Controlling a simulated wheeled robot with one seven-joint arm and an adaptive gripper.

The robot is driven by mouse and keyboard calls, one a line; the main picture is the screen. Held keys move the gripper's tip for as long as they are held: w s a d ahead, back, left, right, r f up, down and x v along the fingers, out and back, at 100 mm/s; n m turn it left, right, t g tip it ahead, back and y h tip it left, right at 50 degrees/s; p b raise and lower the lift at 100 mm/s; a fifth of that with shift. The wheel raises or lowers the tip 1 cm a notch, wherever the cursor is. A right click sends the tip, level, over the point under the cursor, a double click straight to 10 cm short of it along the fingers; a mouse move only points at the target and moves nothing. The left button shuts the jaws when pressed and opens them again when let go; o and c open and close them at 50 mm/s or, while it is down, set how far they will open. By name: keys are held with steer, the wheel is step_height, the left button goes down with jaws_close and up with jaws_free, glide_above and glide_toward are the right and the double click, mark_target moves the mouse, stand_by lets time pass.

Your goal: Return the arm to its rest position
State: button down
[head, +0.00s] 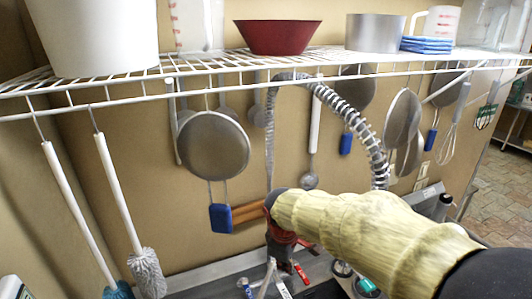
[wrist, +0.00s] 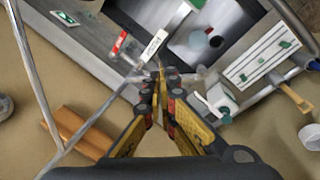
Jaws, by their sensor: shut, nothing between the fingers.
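My arm (head: 370,235) reaches in from the lower right of the head view, in a pale yellow sleeve. My gripper (wrist: 161,80) points down over a grey counter in the wrist view. Its yellow and black fingers come together at the tips, with nothing between them. In the head view the gripper is small, partly hidden behind the arm, and seen near the bottom middle above the counter.
A white wire shelf (head: 270,72) above holds a white bucket (head: 93,35), a red bowl (head: 277,37) and a metal pot (head: 375,32). Strainers (head: 212,145) and brushes (head: 148,272) hang below it. A coiled hose (head: 350,112) arches close behind my arm. The grey counter (head: 205,282) holds small items.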

steer(key=s+d+r+m+t, duration=0.1)
steer(key=s+d+r+m, duration=0.3)
steer(key=s, duration=0.4)
steer(key=s+d+r+m+t+y, duration=0.1)
steer(key=s+d+r+m, duration=0.3)
steer(key=s, duration=0.3)
steer(key=s+d+r+m+t, duration=0.1)
steer(key=s+d+r+m, duration=0.3)
steer(key=s, duration=0.4)
step_height(320, 180, down, 30)
steer(key=d+b, duration=0.1)
steer(key=b, duration=2.7)
steer(key=shift+m, duration=0.3)
